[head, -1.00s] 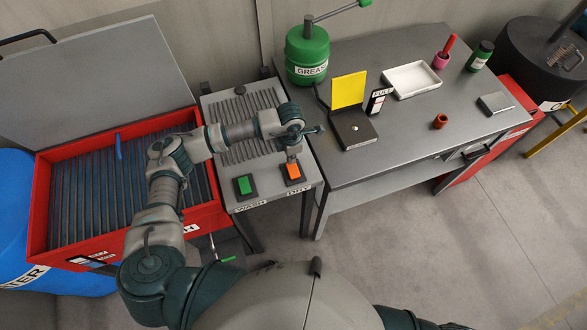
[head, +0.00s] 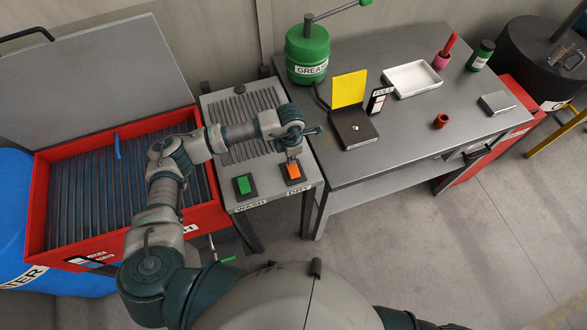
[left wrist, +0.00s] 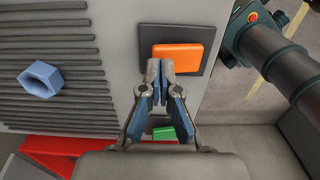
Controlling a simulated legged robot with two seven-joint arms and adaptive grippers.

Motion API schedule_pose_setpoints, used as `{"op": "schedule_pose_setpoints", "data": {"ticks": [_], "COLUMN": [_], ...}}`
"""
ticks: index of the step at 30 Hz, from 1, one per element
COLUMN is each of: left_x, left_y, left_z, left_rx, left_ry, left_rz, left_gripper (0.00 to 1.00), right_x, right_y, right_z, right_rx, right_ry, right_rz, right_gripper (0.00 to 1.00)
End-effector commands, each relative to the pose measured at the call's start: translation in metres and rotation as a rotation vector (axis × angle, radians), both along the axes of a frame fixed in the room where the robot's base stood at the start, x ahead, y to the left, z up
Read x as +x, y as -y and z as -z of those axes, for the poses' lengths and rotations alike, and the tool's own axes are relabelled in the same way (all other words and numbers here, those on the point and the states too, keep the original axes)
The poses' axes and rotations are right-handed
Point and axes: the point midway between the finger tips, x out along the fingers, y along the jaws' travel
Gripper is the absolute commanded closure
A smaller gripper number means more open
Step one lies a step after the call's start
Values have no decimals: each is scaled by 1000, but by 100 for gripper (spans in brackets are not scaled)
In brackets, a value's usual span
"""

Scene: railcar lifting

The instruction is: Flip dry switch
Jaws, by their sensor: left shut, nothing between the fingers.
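The orange dry switch (head: 293,172) sits on a dark plate at the right front of the grey panel, above the DRY label (head: 299,189). The green wash switch (head: 243,185) is to its left. My left gripper (head: 291,158) is over the orange switch's far edge, fingers pointing down. In the left wrist view the orange switch (left wrist: 177,56) lies just beyond the fingertips (left wrist: 160,65), which are shut with nothing between them. I cannot tell whether they touch it. The green switch (left wrist: 163,133) is partly hidden behind the fingers. My right gripper is not in view.
A blue nut (left wrist: 41,79) lies on the ribbed panel. The red washer (head: 210,222) with its raised lid (head: 90,80) stands left. The table (head: 400,135) at right holds a green grease can (head: 307,55), a white tray (head: 411,79) and a yellow-backed stand (head: 349,90).

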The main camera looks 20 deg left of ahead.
Motion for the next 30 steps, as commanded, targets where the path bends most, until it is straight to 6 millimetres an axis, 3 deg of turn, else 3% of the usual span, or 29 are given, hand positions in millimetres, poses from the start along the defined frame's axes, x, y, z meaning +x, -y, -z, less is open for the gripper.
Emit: {"op": "schedule_pose_setpoints", "data": {"ticks": [30], "left_x": [0], "left_y": [0], "left_z": [16], "left_rx": [1], "left_ry": [-1], "left_rz": [0], "left_gripper": [100], "right_x": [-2], "right_y": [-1], "right_z": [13], "right_rx": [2], "right_ry": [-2], "right_rz": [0], "right_gripper": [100]}}
